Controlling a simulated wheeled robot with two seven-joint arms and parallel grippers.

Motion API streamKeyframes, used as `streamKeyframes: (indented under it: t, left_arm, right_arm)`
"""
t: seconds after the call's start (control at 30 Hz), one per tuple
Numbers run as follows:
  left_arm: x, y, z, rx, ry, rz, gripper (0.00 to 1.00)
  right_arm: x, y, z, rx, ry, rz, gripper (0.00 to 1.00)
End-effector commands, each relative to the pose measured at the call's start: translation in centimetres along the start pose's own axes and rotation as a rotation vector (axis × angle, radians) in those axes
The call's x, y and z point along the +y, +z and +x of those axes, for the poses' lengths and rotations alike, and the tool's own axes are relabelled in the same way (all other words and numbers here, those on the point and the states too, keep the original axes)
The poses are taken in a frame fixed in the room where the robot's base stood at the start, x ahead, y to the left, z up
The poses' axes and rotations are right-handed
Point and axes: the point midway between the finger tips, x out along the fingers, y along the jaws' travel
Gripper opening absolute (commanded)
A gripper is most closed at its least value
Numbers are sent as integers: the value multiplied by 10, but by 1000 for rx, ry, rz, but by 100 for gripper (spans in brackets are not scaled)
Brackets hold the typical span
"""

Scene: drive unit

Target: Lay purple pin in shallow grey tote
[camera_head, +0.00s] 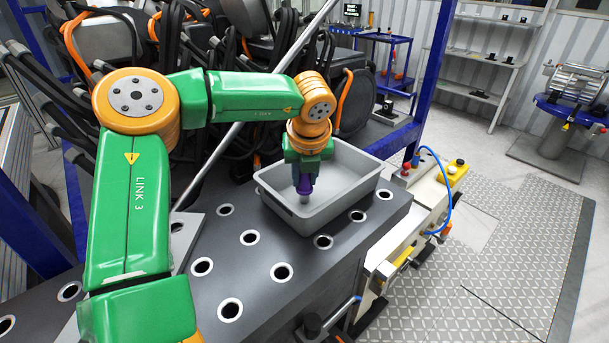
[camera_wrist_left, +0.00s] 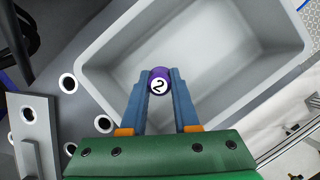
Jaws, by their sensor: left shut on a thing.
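The purple pin (camera_head: 304,185) is held by my left gripper (camera_head: 303,173) above the shallow grey tote (camera_head: 345,205). In the left wrist view the pin (camera_wrist_left: 159,81) shows end-on, with a white cap marked 2, between the two blue fingers of the left gripper (camera_wrist_left: 160,88). The tote (camera_wrist_left: 235,75) lies beneath it and looks empty inside. The pin is near the tote's left wall in the head view; I cannot tell whether it touches the floor. My right gripper is not in view.
The tote stands on a dark table (camera_head: 265,300) with several white-rimmed holes. A grey plate (camera_head: 185,235) lies left of the tote. Cables and machinery (camera_head: 255,60) crowd the back. A light-coloured fixture with a blue hose (camera_head: 450,205) runs along the table's right side.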

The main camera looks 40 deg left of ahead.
Motion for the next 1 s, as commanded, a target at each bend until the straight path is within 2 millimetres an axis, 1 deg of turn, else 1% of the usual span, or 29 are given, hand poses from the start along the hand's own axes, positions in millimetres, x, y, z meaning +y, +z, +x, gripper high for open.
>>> streamKeyframes:
  t: [0.03, 0.13, 0.4, 0.47, 0.5, 0.57, 0.7, 0.8, 0.9, 1.0]
  left_arm:
    - [0, -1, 2, -1, 0, 0, 32]
    - [0, 0, 1, 0, 0, 0, 59]
    - [0, 0, 0, 0, 0, 0, 59]
    - [0, 2, -5, 1, 0, 0, 59]
    - [0, 2, -7, -2, -2, 0, 59]
    - [-1, 2, -18, -6, -4, -1, 59]
    - [-1, 2, -60, -8, -4, -1, 59]
    - [0, 2, -88, -7, -1, -2, 59]
    - [0, 2, -108, -4, 0, -1, 59]
    - [0, 1, -119, -2, 0, 1, 59]
  right_arm:
    - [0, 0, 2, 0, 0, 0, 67]
    - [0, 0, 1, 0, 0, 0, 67]
    - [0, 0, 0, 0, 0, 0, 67]
    - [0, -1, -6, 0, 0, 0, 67]
    - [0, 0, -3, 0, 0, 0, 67]
    - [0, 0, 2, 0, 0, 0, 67]
    - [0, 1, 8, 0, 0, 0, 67]
    - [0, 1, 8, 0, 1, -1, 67]
    - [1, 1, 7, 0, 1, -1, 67]
    - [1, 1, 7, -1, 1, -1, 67]
